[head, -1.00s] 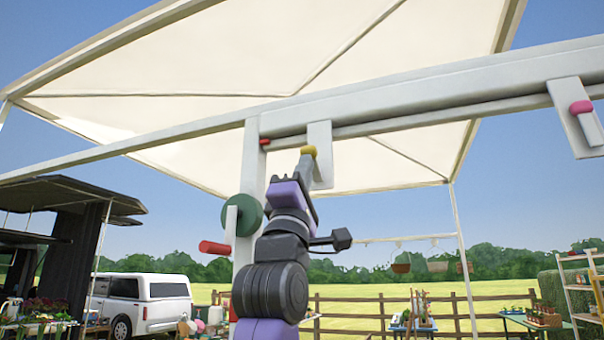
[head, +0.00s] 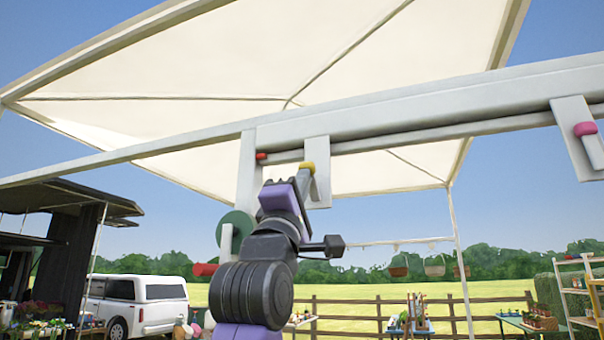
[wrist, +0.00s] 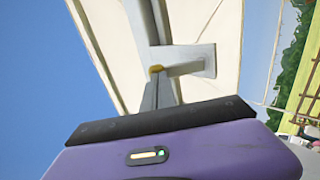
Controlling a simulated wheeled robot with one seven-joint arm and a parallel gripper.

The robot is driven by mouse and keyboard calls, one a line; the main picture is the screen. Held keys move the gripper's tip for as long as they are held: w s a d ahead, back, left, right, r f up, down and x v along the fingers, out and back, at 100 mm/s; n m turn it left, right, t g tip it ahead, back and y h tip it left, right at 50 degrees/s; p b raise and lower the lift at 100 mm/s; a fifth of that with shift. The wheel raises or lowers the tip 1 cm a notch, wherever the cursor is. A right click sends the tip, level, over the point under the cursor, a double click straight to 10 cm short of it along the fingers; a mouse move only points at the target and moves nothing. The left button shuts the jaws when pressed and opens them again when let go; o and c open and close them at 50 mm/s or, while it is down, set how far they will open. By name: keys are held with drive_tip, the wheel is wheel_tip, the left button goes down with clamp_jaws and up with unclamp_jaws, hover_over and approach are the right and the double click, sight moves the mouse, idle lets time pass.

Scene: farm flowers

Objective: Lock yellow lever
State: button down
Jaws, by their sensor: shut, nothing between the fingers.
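The yellow lever has a yellow knob (head: 308,167) at its end and is mounted on a white plate (head: 320,150) hanging from the awning's white beam. The knob also shows in the wrist view (wrist: 156,69), beside the plate. My gripper (head: 305,178) is raised right below the knob, with its narrow grey fingers shut and nothing between them. In the wrist view the fingertips (wrist: 158,78) reach up to the knob and overlap it in the picture. I cannot tell whether they touch it. The fingers hide part of the lever arm.
A pink-knobbed lever (head: 585,129) is on the same beam (head: 420,108) at the right. A small red knob (head: 261,156) sits to the left of the yellow one. A green wheel (head: 237,226) with a red handle (head: 205,269) is on the post beside my arm.

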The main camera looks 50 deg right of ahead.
sight(304, 166)
drive_tip(key=r+p, duration=0.1)
drive_tip(key=r+y+p, duration=0.1)
drive_tip(key=p, duration=0.1)
drive_tip(key=shift+d+r, duration=0.3)
drive_tip(key=shift+d, duration=0.05)
drive_tip(key=shift+w+d+r+p, duration=0.1)
drive_tip(key=shift+d+r+p, duration=0.05)
drive_tip(key=shift+r+p, duration=0.4)
drive_tip(key=shift+p+x, duration=0.65)
drive_tip(key=shift+x, duration=0.25)
drive_tip(key=shift+f, duration=0.1)
